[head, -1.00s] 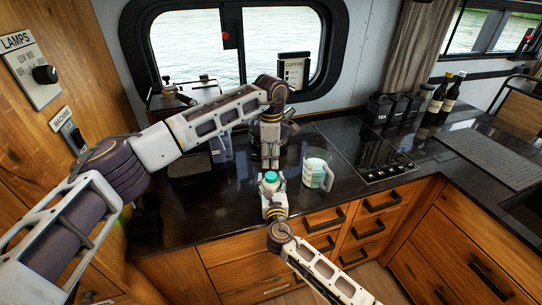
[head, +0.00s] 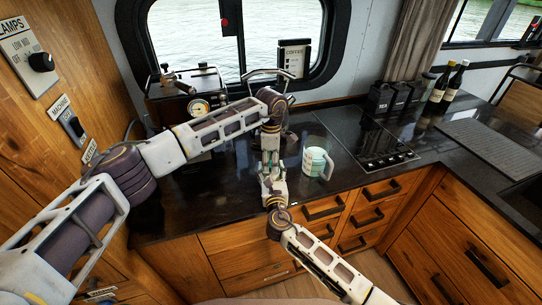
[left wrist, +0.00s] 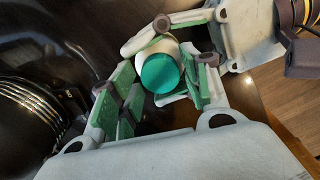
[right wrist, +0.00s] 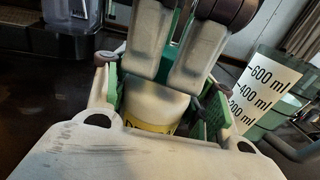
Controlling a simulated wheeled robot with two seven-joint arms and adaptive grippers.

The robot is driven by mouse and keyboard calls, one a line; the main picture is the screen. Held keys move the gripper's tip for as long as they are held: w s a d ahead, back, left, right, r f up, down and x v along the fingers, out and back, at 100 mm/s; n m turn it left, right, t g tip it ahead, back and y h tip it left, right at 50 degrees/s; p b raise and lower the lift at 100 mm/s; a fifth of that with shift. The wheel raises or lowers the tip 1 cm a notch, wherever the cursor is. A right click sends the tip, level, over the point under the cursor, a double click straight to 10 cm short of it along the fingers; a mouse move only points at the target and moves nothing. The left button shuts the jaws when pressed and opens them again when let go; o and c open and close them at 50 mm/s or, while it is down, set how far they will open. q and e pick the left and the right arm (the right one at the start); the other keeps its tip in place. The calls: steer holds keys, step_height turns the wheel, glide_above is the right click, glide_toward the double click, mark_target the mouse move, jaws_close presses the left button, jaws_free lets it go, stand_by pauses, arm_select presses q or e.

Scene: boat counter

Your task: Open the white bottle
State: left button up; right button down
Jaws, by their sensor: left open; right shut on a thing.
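The white bottle (right wrist: 157,108) shows its pale body and yellow label in the right wrist view. Its round teal cap (left wrist: 160,73) faces the camera in the left wrist view. My right gripper (head: 271,176) is shut on the bottle's body from the counter's front side. My left gripper (head: 270,153) comes from above, with its open fingers on either side of the cap. I cannot tell whether they touch it. In the head view the two grippers hide nearly all of the bottle.
A measuring jug (head: 316,162) with teal contents stands close to the right of the grippers. A coffee machine (head: 188,95) is at the back left and a black cooktop (head: 370,140) to the right. The dark counter (head: 200,205) is clear at front left.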

arm_select(q)
steer(key=shift+f, duration=0.25)
steer(key=c, duration=0.9)
steer(key=shift+n, duration=1.6)
steer(key=o, duration=1.1)
steer(key=shift+o, duration=0.2)
